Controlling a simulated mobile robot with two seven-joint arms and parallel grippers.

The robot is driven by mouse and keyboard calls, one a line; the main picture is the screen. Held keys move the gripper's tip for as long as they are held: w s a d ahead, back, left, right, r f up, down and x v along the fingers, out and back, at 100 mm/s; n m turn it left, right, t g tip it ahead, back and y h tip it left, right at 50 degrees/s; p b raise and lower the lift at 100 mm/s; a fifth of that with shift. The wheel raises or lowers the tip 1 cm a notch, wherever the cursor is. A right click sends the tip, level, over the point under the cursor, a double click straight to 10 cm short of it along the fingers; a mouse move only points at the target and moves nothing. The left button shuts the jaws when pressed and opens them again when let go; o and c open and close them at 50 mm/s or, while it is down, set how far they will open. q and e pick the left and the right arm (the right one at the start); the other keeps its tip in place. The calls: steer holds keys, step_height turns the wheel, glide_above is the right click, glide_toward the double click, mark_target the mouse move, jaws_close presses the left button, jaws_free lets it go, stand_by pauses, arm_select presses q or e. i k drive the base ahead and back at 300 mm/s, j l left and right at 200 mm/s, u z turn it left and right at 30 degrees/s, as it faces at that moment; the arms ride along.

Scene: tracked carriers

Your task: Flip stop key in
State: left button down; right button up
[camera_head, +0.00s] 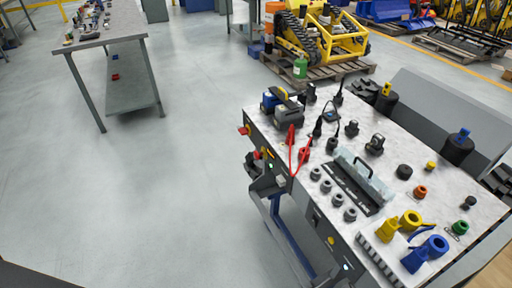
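A grey workbench (262,118) stands right of centre. On its left end face is a red part with some yellow (244,130), near the top edge. Below it are another red part (257,155) and a yellow part (267,153), partly crowded by a dark bracket-like fixture (268,183). One of these red parts may be the stop key; they are too small to tell which, or how it is turned. Neither of my grippers shows in the head view.
The benchtop holds a grey-handled case (358,182), red clamps with a cable (304,154), a blue-and-black tool (287,108), and yellow (401,224) and blue (425,254) fittings. A second table (108,38) stands far left. The floor between them is clear.

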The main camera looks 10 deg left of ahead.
mark_target(257, 155)
steer(key=i+j+z, duration=0.35)
steer(key=i+j, duration=0.15)
steer(key=j, duration=0.2)
steer(key=i+j+z, duration=0.2)
steer(key=j, duration=0.2)
